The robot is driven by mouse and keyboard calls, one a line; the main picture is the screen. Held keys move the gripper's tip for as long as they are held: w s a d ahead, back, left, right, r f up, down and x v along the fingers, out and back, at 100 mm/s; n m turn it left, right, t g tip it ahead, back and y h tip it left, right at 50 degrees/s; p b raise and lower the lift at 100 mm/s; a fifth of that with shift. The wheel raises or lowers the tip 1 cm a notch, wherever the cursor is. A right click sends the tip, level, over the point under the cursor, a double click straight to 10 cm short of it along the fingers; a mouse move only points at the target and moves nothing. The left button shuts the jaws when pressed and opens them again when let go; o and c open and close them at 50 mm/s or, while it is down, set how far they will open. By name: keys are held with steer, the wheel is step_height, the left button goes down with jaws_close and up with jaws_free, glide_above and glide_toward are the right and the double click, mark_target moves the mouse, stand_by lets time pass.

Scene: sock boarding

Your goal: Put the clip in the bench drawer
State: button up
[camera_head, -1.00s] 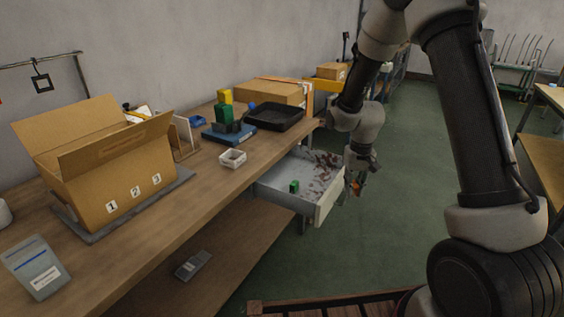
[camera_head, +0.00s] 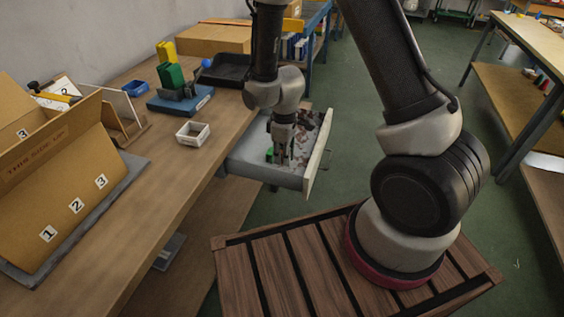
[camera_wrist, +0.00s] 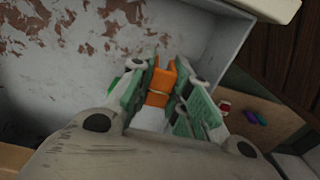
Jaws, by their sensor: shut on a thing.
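The bench drawer (camera_head: 317,152) stands pulled out from under the workbench, with grey walls and a stained, rust-blotched floor. In the wrist view my gripper (camera_wrist: 165,85) is shut on an orange piece, which I take for the clip (camera_wrist: 160,80). The drawer floor (camera_wrist: 60,50) shows beyond it, with a drawer wall close to the fingers. The fingers hide part of the clip. I cannot tell whether it touches the drawer floor.
On the workbench (camera_head: 165,190) stand an open carton (camera_head: 75,185), a small white tray (camera_head: 193,133), a blue base (camera_head: 180,103) with a green block, and a black tray (camera_head: 222,72). Another bench (camera_head: 525,75) is at right, with green floor between.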

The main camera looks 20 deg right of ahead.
steer(key=shift+f, duration=2.05)
steer(key=shift+f, duration=0.15)
steer(key=o, duration=0.7)
step_height(320, 180, up, 13)
steer(key=shift+f, duration=0.2)
steer(key=s+d+r+m+t, duration=0.2)
steer(key=s+d+r+m, duration=0.3)
steer(key=r, duration=0.6)
steer(key=s+d+r+m+t, duration=0.1)
steer(key=s+d+r+m, duration=0.1)
steer(key=s+d+r, duration=0.65)
steer(key=s+d+r+m+t, duration=0.1)
steer(key=s+d+r+m, duration=0.1)
steer(key=s+r, duration=0.3)
steer(key=shift+s+d+r+m, duration=0.15)
steer(key=shift+s+r+m, duration=0.05)
steer(key=shift+r+m, duration=0.75)
